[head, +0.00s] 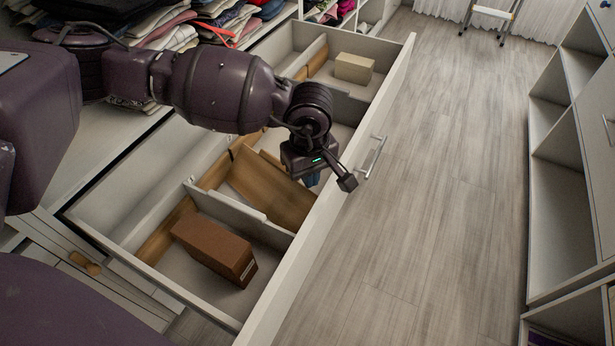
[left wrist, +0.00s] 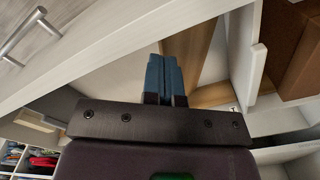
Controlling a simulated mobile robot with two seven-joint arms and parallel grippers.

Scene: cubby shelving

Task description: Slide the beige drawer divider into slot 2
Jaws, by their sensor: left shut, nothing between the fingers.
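A tan wooden panel (head: 268,190), which looks like the beige drawer divider, lies tilted in a middle compartment of the open white drawer (head: 330,190). Part of it also shows in the left wrist view (left wrist: 202,55) beyond my fingers. My left gripper (head: 312,180) points down over the drawer near its front wall, beside the panel's right end. Its blue fingers, clear in the left wrist view (left wrist: 165,78), are shut together and empty. I cannot tell whether they touch the panel. No slot number is readable. My right gripper is not in view.
White partitions (head: 238,208) split the drawer. A brown box (head: 215,248) lies in the near compartment and a beige box (head: 354,67) in the far one. A handle (head: 376,157) sticks out from the drawer front. The floor (head: 430,200) is clear; shelving (head: 560,200) stands right.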

